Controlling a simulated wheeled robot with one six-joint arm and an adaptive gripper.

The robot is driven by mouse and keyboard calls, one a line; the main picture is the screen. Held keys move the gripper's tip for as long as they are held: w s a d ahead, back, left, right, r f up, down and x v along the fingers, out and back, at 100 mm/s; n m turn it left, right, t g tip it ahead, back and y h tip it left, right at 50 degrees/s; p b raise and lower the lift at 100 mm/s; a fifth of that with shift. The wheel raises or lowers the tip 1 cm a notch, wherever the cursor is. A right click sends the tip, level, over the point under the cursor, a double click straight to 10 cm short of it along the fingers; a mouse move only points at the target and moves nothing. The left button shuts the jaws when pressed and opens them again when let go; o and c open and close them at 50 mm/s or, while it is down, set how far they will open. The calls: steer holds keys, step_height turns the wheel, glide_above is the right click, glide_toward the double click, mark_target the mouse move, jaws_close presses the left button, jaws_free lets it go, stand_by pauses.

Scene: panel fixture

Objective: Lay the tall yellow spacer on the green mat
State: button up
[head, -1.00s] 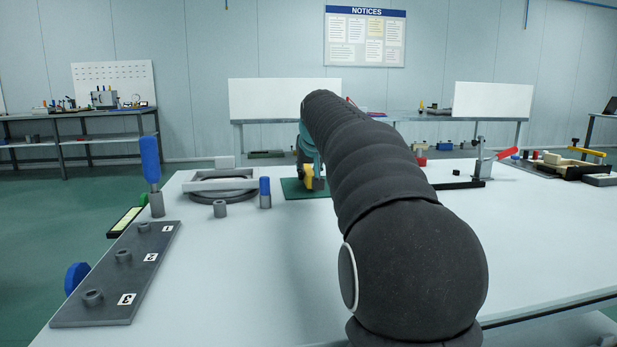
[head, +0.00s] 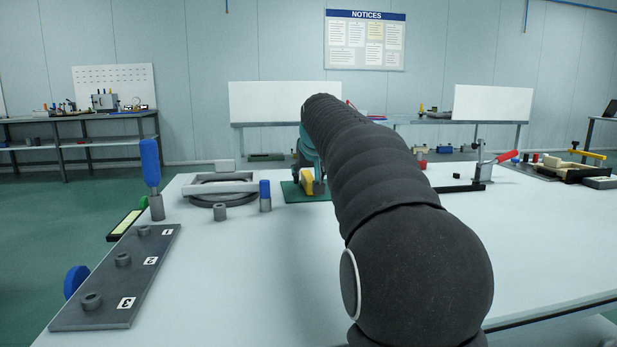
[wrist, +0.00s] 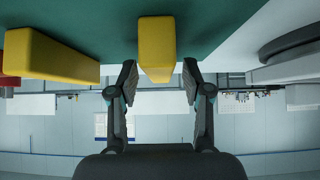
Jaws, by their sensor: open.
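The green mat (head: 292,192) lies on the table, partly hidden behind my arm. In the wrist view, which shows the table at the top, the mat (wrist: 205,20) fills the upper part. A yellow block (wrist: 157,45) rests against the mat, in line with the gap between my fingertips. A second yellow block (wrist: 50,55) is to its left. Which one is the tall spacer I cannot tell for sure. In the head view one yellow block (head: 307,181) shows beside my finger. My gripper (wrist: 159,72) is open, a finger on each side of the middle block, with visible gaps.
A red piece (wrist: 8,80) sits at the wrist view's left edge. A grey frame (head: 240,187), a grey ring (head: 220,212) and a blue-topped peg (head: 265,196) stand left of the mat. A numbered plate (head: 120,280) lies front left. A red-handled clamp (head: 490,165) stands right.

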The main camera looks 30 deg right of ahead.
steer(key=p+v, duration=0.1)
steer(key=v, duration=1)
steer(key=shift+s+r, duration=0.15)
steer(key=shift+s, duration=0.05)
stand_by(0.9)
